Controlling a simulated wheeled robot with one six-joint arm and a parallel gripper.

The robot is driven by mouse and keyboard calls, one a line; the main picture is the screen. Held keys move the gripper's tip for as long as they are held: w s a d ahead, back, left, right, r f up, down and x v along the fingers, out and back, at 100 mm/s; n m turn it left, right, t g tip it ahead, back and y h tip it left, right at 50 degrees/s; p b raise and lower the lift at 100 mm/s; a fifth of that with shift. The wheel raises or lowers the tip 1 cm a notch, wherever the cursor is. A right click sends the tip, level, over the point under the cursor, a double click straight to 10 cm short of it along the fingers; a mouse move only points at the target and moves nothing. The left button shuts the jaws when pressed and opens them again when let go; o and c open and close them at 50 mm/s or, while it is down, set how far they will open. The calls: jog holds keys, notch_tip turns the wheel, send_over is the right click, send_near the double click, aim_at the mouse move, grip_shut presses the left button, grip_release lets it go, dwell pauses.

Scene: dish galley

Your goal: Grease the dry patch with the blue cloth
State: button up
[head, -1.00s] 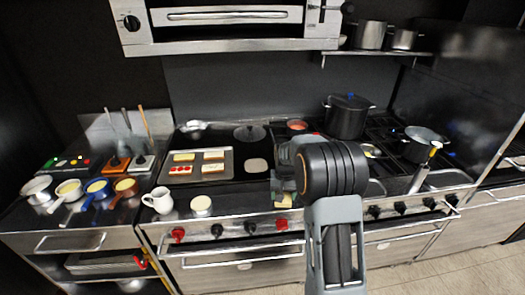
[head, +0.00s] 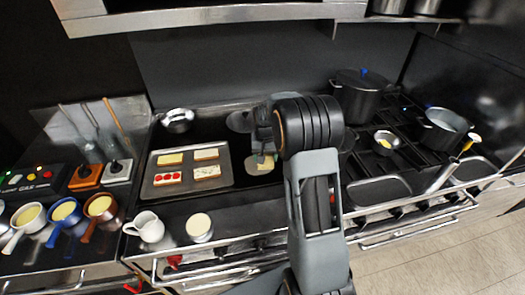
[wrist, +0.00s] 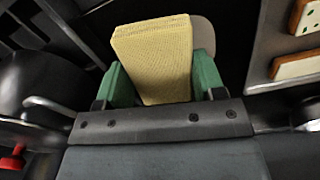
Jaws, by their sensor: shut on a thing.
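My gripper (wrist: 157,85) is shut on a yellow, woven-looking folded cloth (wrist: 153,55), held between its green fingers in the wrist view. In the head view my gripper (head: 263,153) is over the black griddle, with the yellow cloth (head: 264,166) low beneath it. A pale grey-beige rounded patch (wrist: 205,35) shows behind the cloth in the wrist view, partly hidden by it. Whether the cloth touches the griddle or patch cannot be told. I see no blue cloth.
A tray of topped slices (head: 222,183) lies left of my gripper. A white jug (head: 149,229) and a round cream-topped pot (head: 199,226) stand in front. A black pot (head: 358,98) and pan (head: 441,128) stand right. Handled bowls (head: 100,207) stand far left.

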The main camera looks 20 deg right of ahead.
aim_at(266, 174)
jog(key=shift+s+d+f+b, duration=0.1)
jog(key=shift+f+b, duration=0.2)
jog(key=shift+f, duration=0.1)
jog(key=shift+s+d+f+b, duration=0.1)
jog(key=shift+f+b, duration=0.15)
jog(key=shift+f, duration=0.15)
jog(key=shift+w+f+b, duration=0.1)
jog(key=shift+f+b, duration=1.25)
jog(key=shift+f, duration=0.75)
jog(key=shift+f+b, duration=0.7)
jog(key=shift+f, duration=0.3)
